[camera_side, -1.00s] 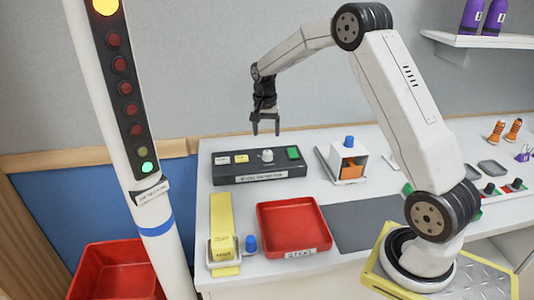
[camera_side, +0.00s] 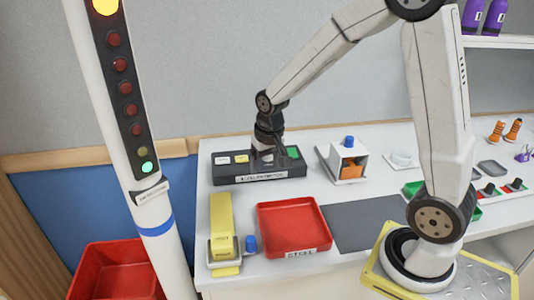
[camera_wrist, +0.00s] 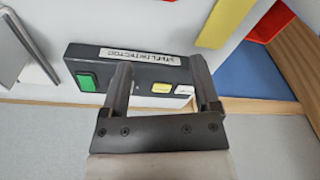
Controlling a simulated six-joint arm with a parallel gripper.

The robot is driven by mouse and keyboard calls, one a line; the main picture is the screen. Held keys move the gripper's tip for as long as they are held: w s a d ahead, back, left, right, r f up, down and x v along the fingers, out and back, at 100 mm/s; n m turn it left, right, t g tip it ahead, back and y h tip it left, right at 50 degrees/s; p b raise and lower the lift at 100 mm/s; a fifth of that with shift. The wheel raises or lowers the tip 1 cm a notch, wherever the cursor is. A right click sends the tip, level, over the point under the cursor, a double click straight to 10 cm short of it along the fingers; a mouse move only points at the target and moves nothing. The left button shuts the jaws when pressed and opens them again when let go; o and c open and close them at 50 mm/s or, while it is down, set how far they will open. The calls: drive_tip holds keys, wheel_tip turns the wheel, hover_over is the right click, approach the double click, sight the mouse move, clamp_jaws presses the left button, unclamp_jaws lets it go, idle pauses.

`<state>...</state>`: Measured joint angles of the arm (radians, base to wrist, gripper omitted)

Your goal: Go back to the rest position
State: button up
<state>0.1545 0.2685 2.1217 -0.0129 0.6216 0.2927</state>
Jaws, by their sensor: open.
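My gripper (camera_side: 266,163) points down over the dark control box (camera_side: 228,179) on the white table. In the wrist view its two fingers (camera_wrist: 160,75) are spread apart with nothing seen held between them. The box (camera_wrist: 145,68) there shows a green button (camera_wrist: 87,81), a yellow button (camera_wrist: 162,88) and a white label. In the side view the grey knob is hidden behind my gripper; whether the fingers touch it I cannot tell.
A red tray (camera_side: 294,226) and a yellow device (camera_side: 222,220) with a blue knob stand in front of the box. A white block with a blue knob (camera_side: 349,141) is to its right. A signal pole (camera_side: 135,120) with lit yellow and green lamps stands at left.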

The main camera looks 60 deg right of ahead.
drive_tip(key=s+a+f+n, duration=0.1)
drive_tip(key=s+a+n, duration=0.1)
drive_tip(key=s, duration=0.3)
drive_tip(key=s+a+n+t, duration=0.1)
drive_tip(key=s+a+n, duration=0.2)
drive_tip(key=s+a, duration=0.1)
drive_tip(key=shift+s+f, duration=0.4)
drive_tip(key=shift+s, duration=0.3)
drive_tip(key=shift+c, duration=0.6)
drive_tip(key=n+g, duration=0.2)
drive_tip(key=n, duration=0.6)
hover_over(251, 239)
drive_tip(key=d, duration=0.1)
drive_tip(key=shift+s+f, duration=0.15)
drive_tip(key=shift+f, duration=0.15)
drive_tip(key=shift+a+n, duration=0.5)
drive_tip(key=shift+a, duration=0.05)
drive_tip(key=shift+f, duration=0.1)
drive_tip(key=shift+f, duration=3.85)
clamp_jaws()
